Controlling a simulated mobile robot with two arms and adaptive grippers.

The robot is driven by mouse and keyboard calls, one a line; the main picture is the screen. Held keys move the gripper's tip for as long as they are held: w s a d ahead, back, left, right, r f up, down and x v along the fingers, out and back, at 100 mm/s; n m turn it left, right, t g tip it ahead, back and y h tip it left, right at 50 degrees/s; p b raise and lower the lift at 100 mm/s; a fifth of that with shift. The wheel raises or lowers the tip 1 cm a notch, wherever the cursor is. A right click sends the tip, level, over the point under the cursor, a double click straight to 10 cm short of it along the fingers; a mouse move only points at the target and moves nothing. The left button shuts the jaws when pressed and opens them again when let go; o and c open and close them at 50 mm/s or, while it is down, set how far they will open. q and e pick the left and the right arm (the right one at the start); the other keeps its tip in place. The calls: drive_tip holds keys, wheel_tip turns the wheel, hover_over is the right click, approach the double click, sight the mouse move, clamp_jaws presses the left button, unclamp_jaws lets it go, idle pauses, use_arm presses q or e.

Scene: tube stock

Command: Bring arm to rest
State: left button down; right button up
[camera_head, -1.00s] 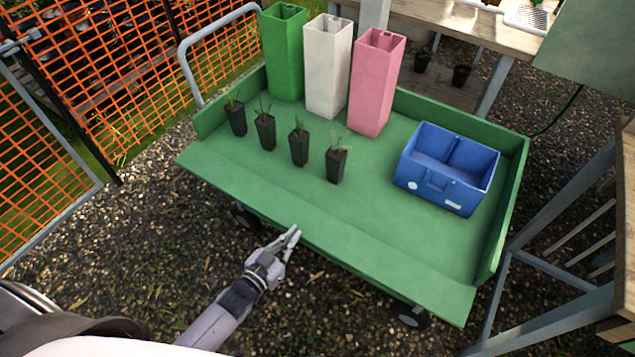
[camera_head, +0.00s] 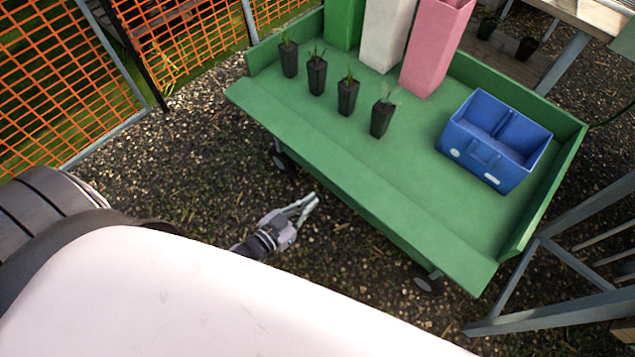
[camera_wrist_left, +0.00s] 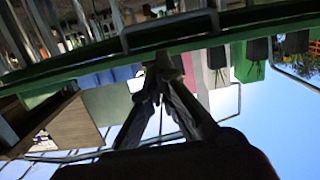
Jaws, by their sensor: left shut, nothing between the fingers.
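My left gripper (camera_head: 306,204) is in the head view, below and in front of the green cart's near edge, over the gravel. Its fingers are together with nothing between them, apart from the cart. In the left wrist view the fingers (camera_wrist_left: 160,75) show dark, against a tilted, upside-down view of the cart and sky. My right gripper is not in view. The green cart (camera_head: 420,205) carries several black potted seedlings (camera_head: 348,97), green (camera_head: 342,20), white (camera_head: 385,35) and pink (camera_head: 433,50) tall square tubes, and a blue two-compartment crate (camera_head: 480,160).
An orange mesh fence (camera_head: 60,70) stands at the upper left. A grey-legged wooden table (camera_head: 575,225) stands close to the cart's right side. Another bench (camera_head: 590,15) is at the back right. Open gravel (camera_head: 190,180) lies left of the cart.

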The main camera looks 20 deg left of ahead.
use_arm(q)
drive_tip(key=shift+s+a+f, duration=0.15)
drive_tip(key=shift+s+f, duration=0.15)
drive_tip(key=shift+s, duration=0.05)
drive_tip(key=shift+f, duration=0.1)
drive_tip(key=s+a+f+n+g+y+p, duration=0.1)
drive_tip(key=s+a+f+g+y, duration=0.1)
drive_tip(key=s+f+g, duration=0.5)
drive_tip(key=s+a+f+y+p, duration=0.1)
drive_tip(key=s+f+y, duration=0.1)
drive_tip(key=s+f, duration=0.65)
drive_tip(key=s+f+g, duration=0.3)
drive_tip(key=s+f, duration=0.2)
drive_tip(key=s, duration=0.3)
drive_tip(key=s+f+g+y, duration=0.1)
drive_tip(key=s+f+g, duration=0.3)
drive_tip(key=s+f, duration=0.2)
drive_tip(key=shift+s+a, duration=0.4)
drive_tip(key=shift+s, duration=0.65)
